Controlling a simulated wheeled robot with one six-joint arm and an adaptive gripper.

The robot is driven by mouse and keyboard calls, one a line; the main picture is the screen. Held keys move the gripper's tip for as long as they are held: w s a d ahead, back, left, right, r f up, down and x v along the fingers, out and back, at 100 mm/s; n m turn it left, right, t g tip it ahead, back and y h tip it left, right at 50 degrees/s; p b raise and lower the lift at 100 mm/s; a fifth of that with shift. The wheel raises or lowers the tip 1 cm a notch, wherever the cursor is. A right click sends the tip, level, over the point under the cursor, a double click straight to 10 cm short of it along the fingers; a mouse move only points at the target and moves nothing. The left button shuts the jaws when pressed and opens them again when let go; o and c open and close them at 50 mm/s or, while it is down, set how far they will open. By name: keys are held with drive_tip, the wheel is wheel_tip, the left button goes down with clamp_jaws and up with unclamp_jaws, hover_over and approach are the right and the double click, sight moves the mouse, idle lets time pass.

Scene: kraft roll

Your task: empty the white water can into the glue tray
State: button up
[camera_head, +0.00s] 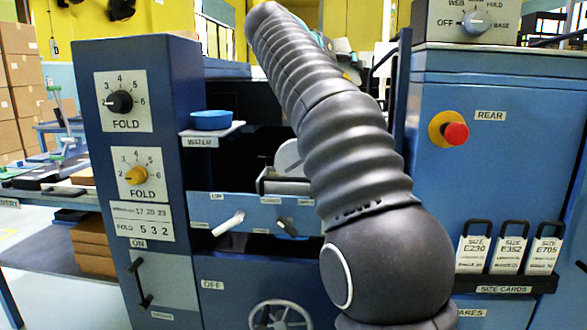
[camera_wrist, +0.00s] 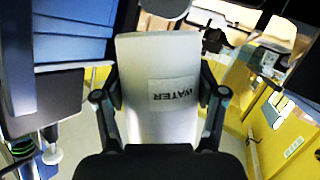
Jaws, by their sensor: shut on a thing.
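The white can (camera_wrist: 140,65), with a label reading WATER, fills the middle of the wrist view. My gripper (camera_wrist: 161,98) is shut on it, with one finger against each side. The label reads upside down in this view, and I cannot tell how far the can is tilted. In the head view my arm hides most of the can and gripper. I cannot make out the glue tray for certain in either view; the area behind my arm is hidden.
A blue bowl (camera_head: 211,120) sits on a small shelf (camera_head: 212,134) labelled WATER. The blue panel with FOLD dials (camera_head: 140,160) stands left. A cabinet with a red button (camera_head: 455,134) and several size cards (camera_head: 508,248) stands right. A handwheel (camera_head: 281,315) is low in the middle.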

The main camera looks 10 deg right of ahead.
drive_tip(key=shift+w+a+f+n+h, duration=0.2)
drive_tip(key=shift+a+f+n+h, duration=0.1)
drive_tip(key=shift+a+n+h, duration=0.15)
idle(0.5)
drive_tip(key=shift+f+n+b, duration=0.25)
drive_tip(key=shift+b, duration=0.05)
drive_tip(key=shift+w+a+f+n+h+b, duration=0.15)
drive_tip(key=shift+a+f+n+h+b, duration=0.1)
drive_tip(key=shift+f+b, duration=0.15)
drive_tip(key=shift+w+a+f+n+h+b, duration=0.1)
drive_tip(key=shift+f+n+b, duration=0.15)
drive_tip(key=shift+f, duration=0.1)
drive_tip(key=shift+f+n+h+b, duration=0.25)
drive_tip(key=shift+n+h+b, duration=0.2)
drive_tip(key=shift+n, duration=0.15)
idle(1.0)
drive_tip(key=shift+r+n+h, duration=0.25)
drive_tip(key=shift+r+n, duration=0.25)
drive_tip(key=shift+n, duration=0.2)
idle(0.6)
drive_tip(key=shift+f+n+t+h+b, duration=0.25)
drive_tip(key=shift+n+t+h+b, duration=0.15)
drive_tip(key=shift+n, duration=0.4)
drive_tip(key=shift+f+n+t+h+b, duration=0.25)
drive_tip(key=shift+n+b, duration=0.2)
drive_tip(key=shift+n, duration=0.35)
idle(1.5)
